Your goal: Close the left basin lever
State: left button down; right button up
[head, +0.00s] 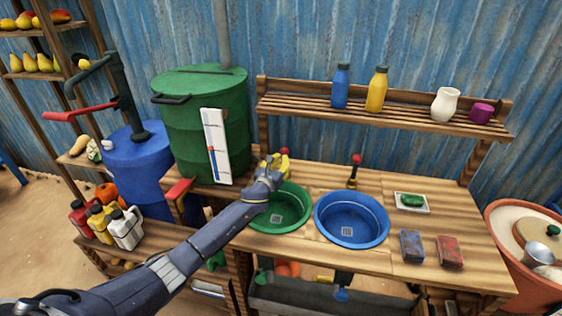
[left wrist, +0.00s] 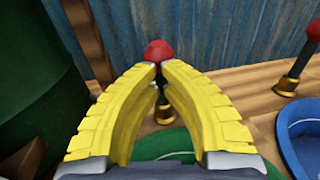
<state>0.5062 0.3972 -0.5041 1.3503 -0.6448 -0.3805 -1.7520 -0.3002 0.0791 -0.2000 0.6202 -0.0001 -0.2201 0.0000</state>
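The left basin lever has a red knob (left wrist: 158,50) on a thin stem with a dark, brass-ringed base, behind the green basin (head: 281,222). In the head view its red knob (head: 285,151) shows just above my left gripper (head: 276,165). In the left wrist view my left gripper's yellow fingers (left wrist: 160,70) come together at the stem just below the knob. They look shut on it, though the tips hide part of the stem. The green basin also shows at the bottom of the left wrist view (left wrist: 172,150). My right gripper is in neither view.
A blue basin (head: 351,232) with its own red-knobbed lever (head: 354,170) stands to the right. A green barrel (head: 186,130) with a white gauge (head: 215,146) stands close on the left. Behind is a shelf (head: 400,115) with bottles. A soap dish and two blocks lie at the right.

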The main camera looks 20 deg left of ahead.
pick_arm(q)
jog(key=shift+w+r, duration=0.1)
dwell(0.3)
jog(key=shift+w+a+r, duration=0.1)
jog(key=shift+w+r, duration=0.2)
jog(key=shift+w, duration=0.5)
jog(key=shift+s, duration=0.15)
